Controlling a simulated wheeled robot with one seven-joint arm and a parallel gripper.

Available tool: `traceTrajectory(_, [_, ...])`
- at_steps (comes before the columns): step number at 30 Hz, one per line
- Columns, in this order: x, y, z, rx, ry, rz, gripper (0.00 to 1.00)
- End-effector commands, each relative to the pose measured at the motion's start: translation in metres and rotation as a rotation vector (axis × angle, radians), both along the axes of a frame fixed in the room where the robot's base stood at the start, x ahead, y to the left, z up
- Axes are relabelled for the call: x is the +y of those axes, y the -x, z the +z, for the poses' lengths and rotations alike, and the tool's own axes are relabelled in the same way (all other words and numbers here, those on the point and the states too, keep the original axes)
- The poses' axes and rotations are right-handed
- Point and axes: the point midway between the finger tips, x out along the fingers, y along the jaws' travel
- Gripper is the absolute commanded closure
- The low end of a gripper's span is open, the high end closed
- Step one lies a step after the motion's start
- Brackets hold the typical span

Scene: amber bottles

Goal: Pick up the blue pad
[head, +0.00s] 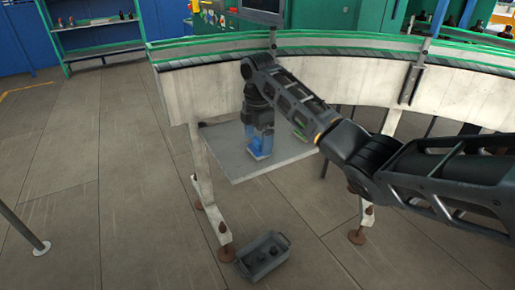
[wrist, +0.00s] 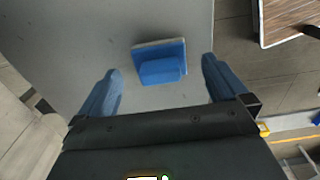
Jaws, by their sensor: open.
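The blue pad (wrist: 160,70) lies on the grey shelf in the wrist view. It has a raised blue block on top and a pale layer along its back edge. My gripper (wrist: 160,82) is open, with one blue finger to the left of the pad and one to the right. Wide gaps show between the pad and both fingers, and nothing is held. In the head view my gripper (head: 258,145) points down over the shelf, and it largely hides the pad.
The grey shelf (head: 225,165) juts out below a curved conveyor (head: 195,95). A green item (head: 300,131) lies on it, partly behind my arm. A grey crate (head: 262,256) with dark objects stands on the floor in front. A metal post (head: 25,230) stands at the left.

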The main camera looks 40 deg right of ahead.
Motion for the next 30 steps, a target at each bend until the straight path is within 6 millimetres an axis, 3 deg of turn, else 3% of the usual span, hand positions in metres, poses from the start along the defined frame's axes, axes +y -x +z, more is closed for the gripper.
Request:
traceTrajectory(5, [0.0, 0.001, -0.019, 0.001, 0.0, -0.001, 0.0])
traceTrajectory(13, [0.0, 0.0, -0.021, 0.0, 0.0, 0.0, 0.0])
traceTrajectory(30, [0.0, 0.0, -0.021, 0.0, 0.0, 0.0, 0.55])
